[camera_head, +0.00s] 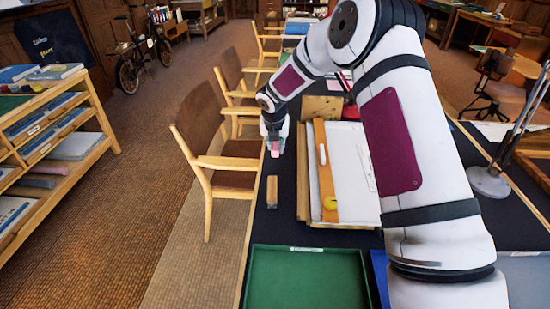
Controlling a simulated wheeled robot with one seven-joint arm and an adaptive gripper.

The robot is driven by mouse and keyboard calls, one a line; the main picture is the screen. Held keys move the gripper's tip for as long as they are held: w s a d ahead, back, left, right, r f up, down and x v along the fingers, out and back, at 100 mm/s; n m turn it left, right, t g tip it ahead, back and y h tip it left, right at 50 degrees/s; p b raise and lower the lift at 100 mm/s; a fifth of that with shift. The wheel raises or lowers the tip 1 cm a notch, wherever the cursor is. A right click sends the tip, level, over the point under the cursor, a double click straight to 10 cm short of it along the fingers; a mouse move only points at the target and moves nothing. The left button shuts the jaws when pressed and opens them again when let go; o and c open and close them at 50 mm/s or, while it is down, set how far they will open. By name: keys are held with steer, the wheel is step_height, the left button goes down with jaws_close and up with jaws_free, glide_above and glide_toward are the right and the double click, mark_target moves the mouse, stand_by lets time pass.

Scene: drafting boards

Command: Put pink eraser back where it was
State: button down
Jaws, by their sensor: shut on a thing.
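My gripper (275,143) points down over the left edge of the dark table. It is shut on the pink eraser (275,151), which shows as a small pink block between the fingertips. The eraser seems to be held above the dark table top (258,225), though its exact height is hard to tell. Part of it is hidden by the fingers.
A wooden block (271,192) stands on the table, nearer than the gripper. A green tray (305,280) is in front. Chairs (215,140) line the left edge.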

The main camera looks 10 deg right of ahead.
mark_target(276, 156)
steer(key=shift+f, duration=2.3)
steer(key=c, duration=1.4)
jaws_free()
steer(key=shift+f, duration=0.15)
